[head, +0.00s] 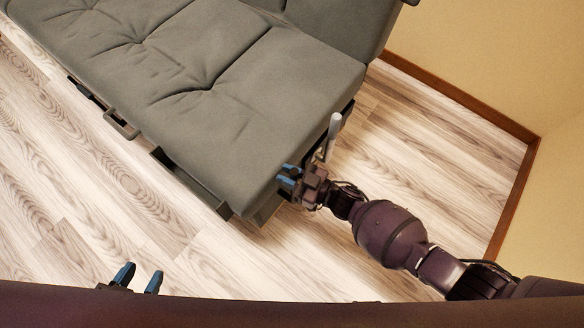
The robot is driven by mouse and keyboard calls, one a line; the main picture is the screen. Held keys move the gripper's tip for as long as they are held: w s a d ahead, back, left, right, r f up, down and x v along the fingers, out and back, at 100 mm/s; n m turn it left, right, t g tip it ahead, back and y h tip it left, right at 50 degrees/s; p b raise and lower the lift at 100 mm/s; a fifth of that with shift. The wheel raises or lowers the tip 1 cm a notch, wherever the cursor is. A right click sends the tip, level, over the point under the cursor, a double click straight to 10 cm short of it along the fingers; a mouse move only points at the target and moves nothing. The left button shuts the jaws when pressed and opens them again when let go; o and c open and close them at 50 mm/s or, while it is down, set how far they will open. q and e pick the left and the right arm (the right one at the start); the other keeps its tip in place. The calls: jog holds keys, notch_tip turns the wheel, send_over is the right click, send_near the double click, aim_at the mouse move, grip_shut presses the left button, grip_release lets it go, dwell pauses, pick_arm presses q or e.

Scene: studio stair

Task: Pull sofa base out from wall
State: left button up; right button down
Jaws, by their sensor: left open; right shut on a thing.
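The grey cushioned sofa (215,75) fills the upper middle of the head view. Its dark sofa base (190,182) shows as a low frame along the front edge, with a dark bracket-like handle (121,127) further left. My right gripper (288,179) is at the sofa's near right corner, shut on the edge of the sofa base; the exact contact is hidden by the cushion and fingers. My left gripper (139,277) is open and empty at the bottom left, above the floor and apart from the sofa. Most of its arm is hidden.
A yellow wall (480,50) with a brown baseboard (460,97) runs along the right, turning a corner. Wood floor (430,150) is bare between sofa and wall, and in front of the sofa. A pale rod (334,127) stands by the sofa's right side.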

pick_arm(q)
jog(key=shift+d, duration=0.1)
pick_arm(e)
jog(key=shift+s+a+f, duration=0.15)
jog(key=shift+s+a, duration=0.2)
jog(key=shift+s, duration=0.15)
jog(key=c, duration=1.1)
grip_release()
jog(key=shift+o, duration=0.7)
jog(key=shift+w+d, duration=0.1)
jog(key=shift+w, duration=0.05)
pick_arm(q)
jog(key=shift+r+g+p, duration=0.15)
jog(key=shift+g+p, duration=0.15)
jog(key=shift+p, duration=0.6)
pick_arm(e)
jog(key=v, duration=1)
jog(key=shift+d, duration=0.35)
